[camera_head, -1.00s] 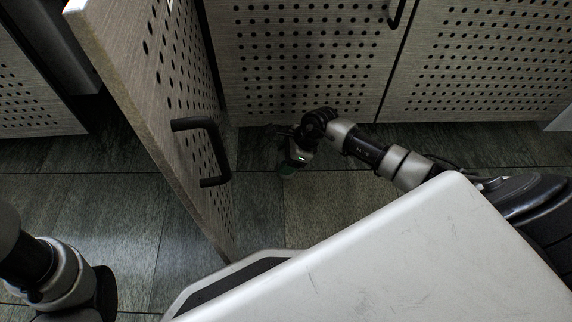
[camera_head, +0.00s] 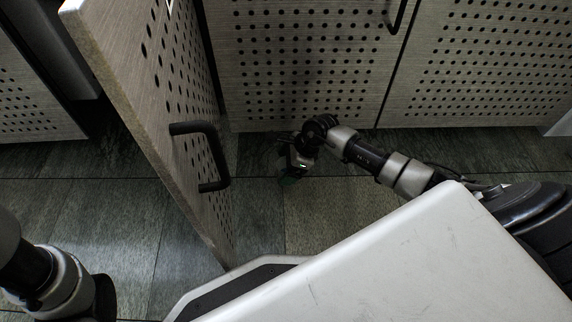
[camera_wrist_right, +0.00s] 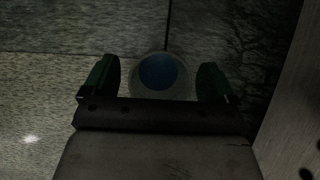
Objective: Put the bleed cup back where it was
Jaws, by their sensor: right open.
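The bleed cup (camera_wrist_right: 159,72), a round pale cup with a blue round middle, shows in the right wrist view against the tiled floor. My right gripper (camera_head: 287,178) is low near the floor, in front of the perforated cabinet fronts. In the right wrist view its two green-tipped fingers (camera_wrist_right: 157,82) are open, one on each side of the cup, with dark gaps between cup and fingers. The cup's lower edge is hidden by the gripper body. I cannot make out the cup in the head view. My left arm enters at the lower left; its gripper is outside the picture.
An open perforated door (camera_head: 150,115) with a black handle (camera_head: 205,155) stands left of my right gripper. Perforated cabinet fronts (camera_head: 300,70) close off the back. Dark floor tiles (camera_head: 325,215) are clear in front of them. My pale base fills the lower right.

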